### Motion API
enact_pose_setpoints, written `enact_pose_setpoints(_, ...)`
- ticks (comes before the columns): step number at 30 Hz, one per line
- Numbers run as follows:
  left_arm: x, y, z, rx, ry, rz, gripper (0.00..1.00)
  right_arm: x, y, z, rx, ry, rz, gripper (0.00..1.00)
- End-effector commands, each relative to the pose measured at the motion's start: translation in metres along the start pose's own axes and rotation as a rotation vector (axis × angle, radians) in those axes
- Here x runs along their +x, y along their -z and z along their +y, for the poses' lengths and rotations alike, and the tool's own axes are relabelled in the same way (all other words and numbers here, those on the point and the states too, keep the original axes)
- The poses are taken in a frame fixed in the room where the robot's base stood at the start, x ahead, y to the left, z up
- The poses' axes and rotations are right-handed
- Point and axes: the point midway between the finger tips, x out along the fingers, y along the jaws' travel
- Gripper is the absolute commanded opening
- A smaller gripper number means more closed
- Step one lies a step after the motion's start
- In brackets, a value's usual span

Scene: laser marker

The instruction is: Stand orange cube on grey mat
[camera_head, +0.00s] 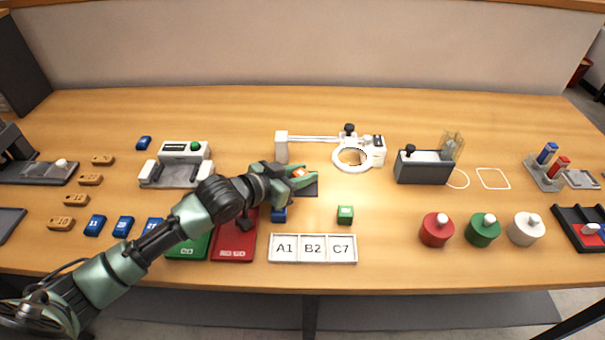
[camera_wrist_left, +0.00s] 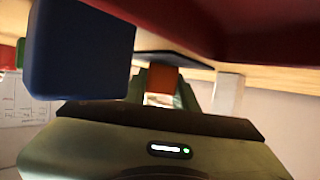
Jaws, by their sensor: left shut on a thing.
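An orange cube (camera_head: 299,173) is between the fingers of my left gripper (camera_head: 302,172) in the head view. The gripper is shut on it. The cube also shows between the fingers in the left wrist view (camera_wrist_left: 163,78). The grey mat (camera_head: 311,189) lies under and just beside the gripper, partly hidden by it. In the left wrist view the mat (camera_wrist_left: 175,58) shows as a dark slab right by the cube. I cannot tell whether the cube touches the mat. My right gripper is not in view.
A blue cube (camera_head: 279,215) stands below the gripper, and it looms close in the left wrist view (camera_wrist_left: 80,50). A green cube (camera_head: 345,214) is to the right. A white ring magnifier (camera_head: 352,157) stands behind. A label strip (camera_head: 313,262) lies in front, beside a red pad (camera_head: 234,250).

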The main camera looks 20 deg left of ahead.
Motion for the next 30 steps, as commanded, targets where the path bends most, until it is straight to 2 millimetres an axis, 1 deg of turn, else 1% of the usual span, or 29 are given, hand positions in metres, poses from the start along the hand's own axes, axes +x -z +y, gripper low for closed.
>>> enact_pose_setpoints(1,0.003,-0.012,0.003,-0.007,-0.004,-0.017,0.0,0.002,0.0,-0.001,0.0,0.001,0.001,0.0)
enact_pose_setpoints(5,0.004,-0.017,0.004,-0.009,-0.006,-0.023,0.0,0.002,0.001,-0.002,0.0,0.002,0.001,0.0)
enact_pose_setpoints(6,0.004,-0.019,0.004,-0.01,-0.006,-0.025,0.31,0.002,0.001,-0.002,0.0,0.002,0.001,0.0)
enact_pose_setpoints(8,0.004,-0.019,0.004,-0.011,-0.006,-0.026,0.48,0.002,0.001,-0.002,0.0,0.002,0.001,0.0)
enact_pose_setpoints(9,0.004,-0.02,0.004,-0.011,-0.006,-0.026,0.5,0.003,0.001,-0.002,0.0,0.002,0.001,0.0)
enact_pose_setpoints(18,0.004,-0.019,0.004,-0.014,-0.007,-0.027,0.5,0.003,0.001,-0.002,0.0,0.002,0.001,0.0)
enact_pose_setpoints(23,-0.002,-0.006,0.004,-0.013,-0.007,-0.026,0.5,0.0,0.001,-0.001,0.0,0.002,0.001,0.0)
enact_pose_setpoints(24,-0.01,-0.01,0.003,-0.012,-0.005,-0.029,0.5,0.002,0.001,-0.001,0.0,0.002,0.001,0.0)
enact_pose_setpoints(26,-0.023,-0.009,0.003,-0.009,-0.005,-0.028,0.5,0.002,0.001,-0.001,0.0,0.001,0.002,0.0)
enact_pose_setpoints(30,-0.058,-0.006,0.003,-0.007,-0.005,-0.024,0.5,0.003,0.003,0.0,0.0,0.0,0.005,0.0)
